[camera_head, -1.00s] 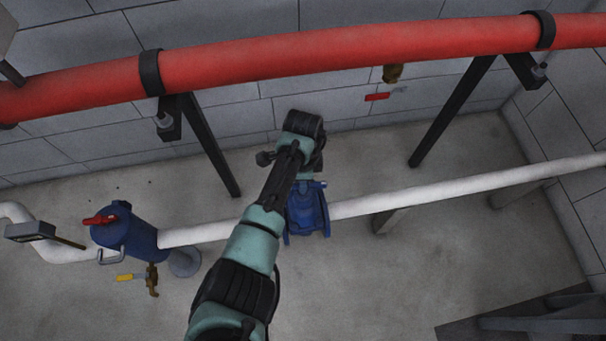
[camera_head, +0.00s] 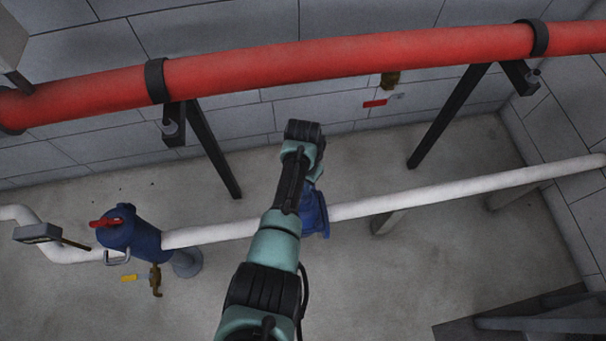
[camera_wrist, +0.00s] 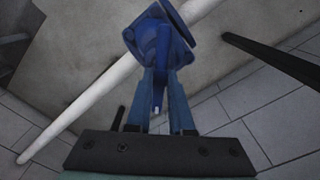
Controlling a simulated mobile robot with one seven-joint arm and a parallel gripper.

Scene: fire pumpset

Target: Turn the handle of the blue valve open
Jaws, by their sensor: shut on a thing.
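The blue valve (camera_head: 315,214) sits on the white pipe in the head view, partly hidden behind my arm. In the wrist view the blue valve (camera_wrist: 158,30) is at the top middle, with its flange and body on the white pipe. Its blue handle (camera_wrist: 162,62) points down the picture between my fingers. My gripper (camera_wrist: 163,78) is shut on the handle, with one blue finger on each side of it. In the head view my arm covers the fingers and the handle.
A white pipe (camera_head: 430,196) runs across the floor. A thick red pipe (camera_head: 350,53) crosses above on dark supports (camera_head: 212,150). A blue strainer (camera_head: 137,234) with a red handle stands at the left. Bare floor (camera_head: 380,280) lies in front of the pipe.

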